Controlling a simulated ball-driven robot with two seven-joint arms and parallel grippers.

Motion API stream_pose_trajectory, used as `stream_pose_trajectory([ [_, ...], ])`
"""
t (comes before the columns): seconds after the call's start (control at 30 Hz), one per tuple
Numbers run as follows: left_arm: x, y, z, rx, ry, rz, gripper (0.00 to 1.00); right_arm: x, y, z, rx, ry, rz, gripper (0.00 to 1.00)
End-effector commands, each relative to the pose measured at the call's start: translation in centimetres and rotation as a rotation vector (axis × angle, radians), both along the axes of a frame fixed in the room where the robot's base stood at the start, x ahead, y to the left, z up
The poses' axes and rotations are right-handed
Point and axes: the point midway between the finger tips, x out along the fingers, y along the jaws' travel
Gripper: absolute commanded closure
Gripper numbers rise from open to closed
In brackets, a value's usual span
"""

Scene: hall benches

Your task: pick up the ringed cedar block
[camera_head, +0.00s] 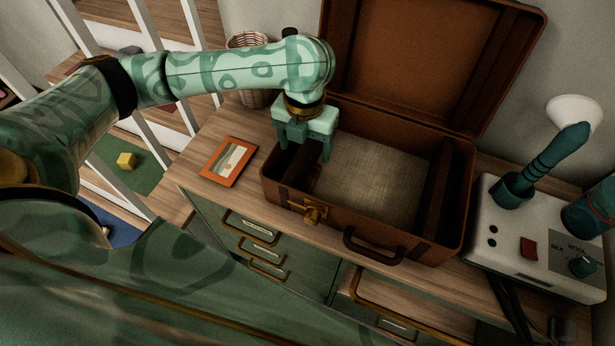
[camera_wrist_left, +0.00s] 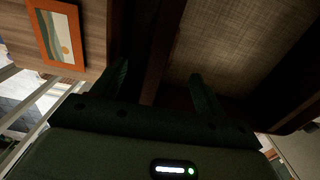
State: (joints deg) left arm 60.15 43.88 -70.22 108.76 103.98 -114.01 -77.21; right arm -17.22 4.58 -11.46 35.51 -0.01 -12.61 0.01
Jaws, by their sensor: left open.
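I see no ringed cedar block in either view. My left gripper (camera_head: 305,150) is open and points down over the left end of an open brown suitcase (camera_head: 375,236). Nothing shows between its fingers. In the left wrist view the two fingers (camera_wrist_left: 160,84) stand apart, with the suitcase's woven floor (camera_wrist_left: 228,45) beyond them. The part of the suitcase floor that shows in the head view is bare. Its left inner corner is partly hidden by the gripper, and its inner edges are dark. My right gripper is out of view.
The suitcase lid (camera_head: 425,65) stands open behind. An orange-framed picture (camera_head: 228,161) lies left of the suitcase, and a wicker basket (camera_head: 247,40) stands behind my arm. A white appliance (camera_head: 530,240) with a teal handle (camera_head: 560,150) stands right.

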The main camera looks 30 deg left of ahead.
Motion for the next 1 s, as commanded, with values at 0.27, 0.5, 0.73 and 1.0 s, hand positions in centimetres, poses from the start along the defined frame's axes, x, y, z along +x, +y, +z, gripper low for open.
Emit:
stream_pose_trajectory([
  [0.27,0.0,0.0,-4.1,-0.001,0.001,0.000,0.27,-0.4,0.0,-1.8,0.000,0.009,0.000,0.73],
  [0.5,-0.3,-0.1,-6.8,0.000,0.004,-0.001,0.27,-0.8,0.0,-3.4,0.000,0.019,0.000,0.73],
  [0.73,-0.3,-0.1,-9.5,0.001,-0.002,-0.003,0.27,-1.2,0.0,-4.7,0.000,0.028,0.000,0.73],
  [1.0,-0.3,-0.1,-9.2,0.001,-0.004,-0.003,0.55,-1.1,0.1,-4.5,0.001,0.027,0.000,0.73],
])
